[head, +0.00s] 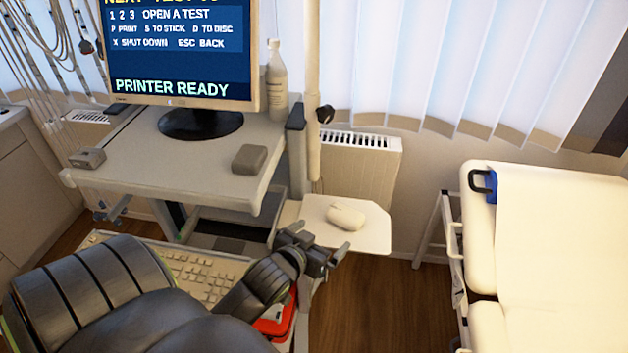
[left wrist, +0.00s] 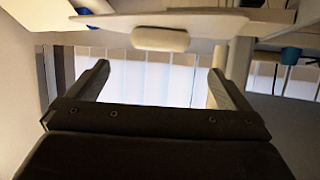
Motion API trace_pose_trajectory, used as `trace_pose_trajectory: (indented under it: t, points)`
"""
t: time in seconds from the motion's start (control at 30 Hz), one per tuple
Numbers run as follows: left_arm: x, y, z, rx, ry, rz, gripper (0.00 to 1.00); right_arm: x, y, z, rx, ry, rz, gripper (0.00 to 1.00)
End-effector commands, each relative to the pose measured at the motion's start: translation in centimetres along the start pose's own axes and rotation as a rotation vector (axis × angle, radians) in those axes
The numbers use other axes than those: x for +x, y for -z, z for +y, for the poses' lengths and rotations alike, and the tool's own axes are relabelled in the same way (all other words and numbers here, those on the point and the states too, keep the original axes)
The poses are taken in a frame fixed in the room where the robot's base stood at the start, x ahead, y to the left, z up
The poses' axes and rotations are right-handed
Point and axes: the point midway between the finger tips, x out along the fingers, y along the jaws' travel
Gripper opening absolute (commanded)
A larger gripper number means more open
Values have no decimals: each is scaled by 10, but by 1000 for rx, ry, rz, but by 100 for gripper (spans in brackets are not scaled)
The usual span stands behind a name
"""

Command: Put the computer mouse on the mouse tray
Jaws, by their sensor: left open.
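The cream computer mouse (head: 346,216) rests on the small white mouse tray (head: 374,236) that sticks out to the right of the desk. My left gripper (head: 320,244) is open and empty at the tray's front edge, nearer to me than the mouse and apart from it. In the left wrist view, the fingers of my left gripper (left wrist: 158,77) are spread wide with nothing between them. That view looks upside down, with the mouse (left wrist: 160,39) against the tray (left wrist: 215,24) beyond the fingertips. My right gripper is in neither view.
A monitor (head: 185,55), a bottle (head: 277,82) and a small grey box (head: 249,158) stand on the desk (head: 150,165). A keyboard (head: 195,265) lies below, partly behind my arm. A padded couch (head: 550,235) is at the right. Floor shows between tray and couch.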

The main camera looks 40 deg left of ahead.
Motion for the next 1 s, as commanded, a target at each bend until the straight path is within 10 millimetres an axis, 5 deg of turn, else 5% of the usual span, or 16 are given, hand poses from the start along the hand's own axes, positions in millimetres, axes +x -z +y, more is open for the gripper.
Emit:
trace_pose_trajectory:
  t: [0.3,1.0]
  points:
    - [-24,0,0,-1,0,-1,100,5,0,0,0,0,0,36]
    - [-25,0,0,0,1,-1,100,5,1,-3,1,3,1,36]
